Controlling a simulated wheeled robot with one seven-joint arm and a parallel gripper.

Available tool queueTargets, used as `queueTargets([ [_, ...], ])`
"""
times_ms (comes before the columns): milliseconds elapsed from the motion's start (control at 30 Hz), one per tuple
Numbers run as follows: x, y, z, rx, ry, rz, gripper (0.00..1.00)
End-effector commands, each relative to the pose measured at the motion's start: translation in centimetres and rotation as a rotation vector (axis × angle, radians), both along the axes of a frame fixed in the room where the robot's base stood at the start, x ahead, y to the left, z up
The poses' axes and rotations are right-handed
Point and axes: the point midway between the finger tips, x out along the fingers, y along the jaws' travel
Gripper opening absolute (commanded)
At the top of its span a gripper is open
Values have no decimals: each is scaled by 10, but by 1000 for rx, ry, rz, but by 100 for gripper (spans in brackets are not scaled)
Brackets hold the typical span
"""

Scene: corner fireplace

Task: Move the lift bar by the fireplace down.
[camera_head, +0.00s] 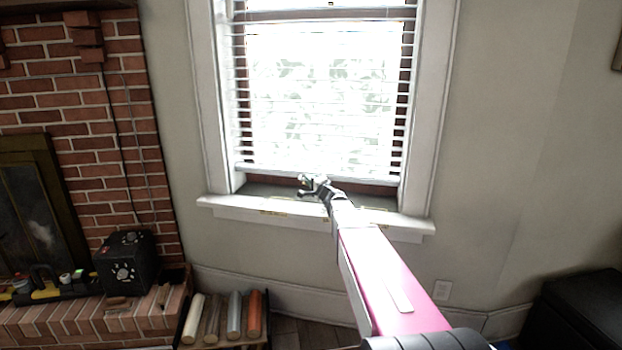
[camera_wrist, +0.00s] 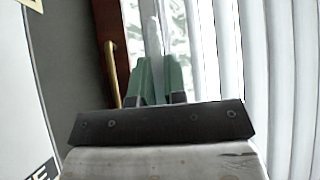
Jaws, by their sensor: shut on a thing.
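The lift bar (camera_head: 270,171) is the white bar along the bottom edge of the window blind. It hangs a little above the sill, with a strip of brown wood showing below it. My gripper (camera_head: 308,184) is at the middle of the bar, reached from the front. In the wrist view, the two green fingers of my gripper (camera_wrist: 158,65) are close together and shut on the white lift bar (camera_wrist: 152,32), which runs up between them. The exact contact is partly hidden by the fingers.
The window sill (camera_head: 230,206) lies just below my gripper. A brass piece (camera_wrist: 112,75) is beside the fingers in the wrist view. The brick fireplace (camera_head: 130,180) is at the left, with a black box (camera_head: 125,264) on its hearth. Rolls (camera_head: 235,316) lie below the window.

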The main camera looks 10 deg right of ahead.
Motion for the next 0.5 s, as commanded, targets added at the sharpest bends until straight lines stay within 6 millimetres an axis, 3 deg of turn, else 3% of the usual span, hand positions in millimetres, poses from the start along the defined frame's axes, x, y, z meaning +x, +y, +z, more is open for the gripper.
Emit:
queueTargets([
  [167, 0, 0, -19, 0, 1, 0, 0],
  [433, 0, 0, -20, -1, 0, 0, 0],
  [467, 0, 0, -20, -1, 0, 0, 19],
  [500, 0, 0, -20, -1, 0, 0, 32],
])
